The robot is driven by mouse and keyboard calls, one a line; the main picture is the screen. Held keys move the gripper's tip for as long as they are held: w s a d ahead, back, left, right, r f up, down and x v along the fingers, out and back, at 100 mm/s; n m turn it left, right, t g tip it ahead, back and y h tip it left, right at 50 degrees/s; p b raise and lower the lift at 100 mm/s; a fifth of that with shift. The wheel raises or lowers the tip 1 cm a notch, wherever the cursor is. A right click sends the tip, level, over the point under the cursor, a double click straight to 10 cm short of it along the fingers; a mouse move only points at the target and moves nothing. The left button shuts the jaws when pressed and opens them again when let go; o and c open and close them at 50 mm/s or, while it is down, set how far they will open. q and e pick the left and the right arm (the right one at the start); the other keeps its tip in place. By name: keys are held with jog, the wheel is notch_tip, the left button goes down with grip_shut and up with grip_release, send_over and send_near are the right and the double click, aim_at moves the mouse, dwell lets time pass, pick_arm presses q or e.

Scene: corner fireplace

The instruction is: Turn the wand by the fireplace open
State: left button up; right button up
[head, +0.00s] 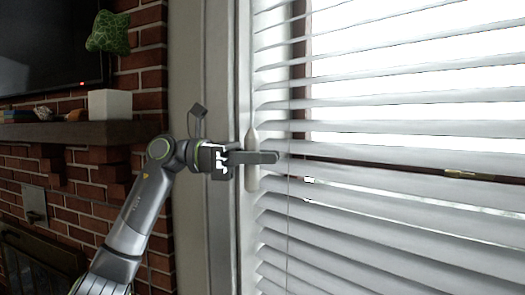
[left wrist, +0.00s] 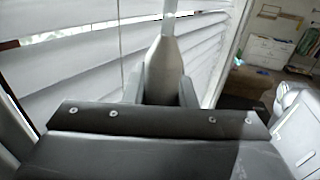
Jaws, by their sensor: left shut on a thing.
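The wand (head: 252,140) is a pale, slim, tapered piece hanging upright at the left edge of the white window blinds (head: 400,110). My left gripper (head: 256,158) reaches it from the left and is shut on its middle. In the left wrist view the wand (left wrist: 164,70) stands between the two fingers (left wrist: 162,95), its narrow top rising above them. The blind slats are tilted, with bright gaps between the upper ones. My right gripper shows in neither view.
A brick fireplace wall with a mantel (head: 80,131) is at left, bearing a white pot (head: 110,105). A dark TV (head: 50,45) hangs above. A thin cord (head: 289,200) hangs in front of the slats. In the left wrist view a white dresser (left wrist: 270,48) stands far off.

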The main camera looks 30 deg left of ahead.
pick_arm(q)
jog(key=shift+m+g, duration=0.4)
jog(key=shift+g, duration=0.2)
jog(key=o, duration=1)
jog(key=b+v, duration=0.3)
jog(key=v, duration=1.4)
jog(key=shift+a+f, duration=0.15)
jog(key=shift+a, duration=0.05)
